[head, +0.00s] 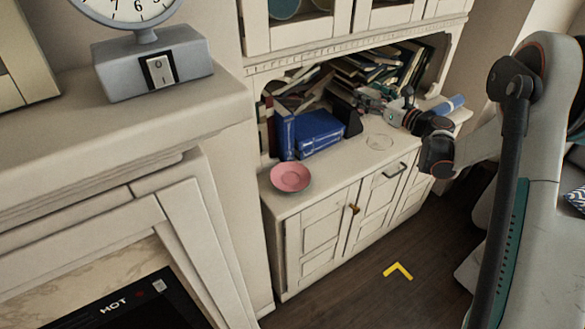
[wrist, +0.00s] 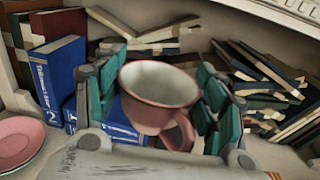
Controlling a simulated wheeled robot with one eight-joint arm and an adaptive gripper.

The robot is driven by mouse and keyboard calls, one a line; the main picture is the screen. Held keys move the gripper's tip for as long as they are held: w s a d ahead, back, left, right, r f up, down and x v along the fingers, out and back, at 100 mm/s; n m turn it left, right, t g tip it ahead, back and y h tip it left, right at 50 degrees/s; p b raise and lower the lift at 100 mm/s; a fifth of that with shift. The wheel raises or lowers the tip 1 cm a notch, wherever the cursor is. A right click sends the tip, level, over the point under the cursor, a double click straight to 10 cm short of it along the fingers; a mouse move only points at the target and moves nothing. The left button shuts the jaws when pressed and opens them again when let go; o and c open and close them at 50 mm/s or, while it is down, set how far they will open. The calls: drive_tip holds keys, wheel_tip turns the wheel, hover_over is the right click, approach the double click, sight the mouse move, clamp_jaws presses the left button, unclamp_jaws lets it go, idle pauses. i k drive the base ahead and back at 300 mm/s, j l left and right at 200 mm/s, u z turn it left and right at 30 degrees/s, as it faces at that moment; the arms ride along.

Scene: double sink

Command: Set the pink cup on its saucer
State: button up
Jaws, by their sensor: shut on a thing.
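The pink cup (wrist: 155,115) has a pale inside and is between the teal-padded fingers of my gripper (wrist: 162,85), which is shut on it. In the wrist view its mouth faces up toward the camera and its handle points down and right. The pink saucer (head: 290,177) lies empty on the near left end of the cabinet top; its edge also shows at the lower left of the wrist view (wrist: 14,145). In the head view my gripper (head: 372,100) is at the back right, well away from the saucer, and I cannot make out the cup there.
Blue books (head: 319,132) stand and lie behind the saucer. A heap of books (head: 385,72) fills the alcove behind my gripper. A faint ring (head: 379,142) marks the cabinet top (head: 340,165), which is clear in front of the books. A blue cylinder (head: 449,104) lies at the right end.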

sight(295, 182)
drive_tip(key=k+j, duration=0.15)
drive_tip(key=j, duration=0.25)
drive_tip(key=k+j, duration=0.15)
drive_tip(key=j, duration=0.25)
drive_tip(key=k+j, duration=0.15)
drive_tip(key=j, duration=0.25)
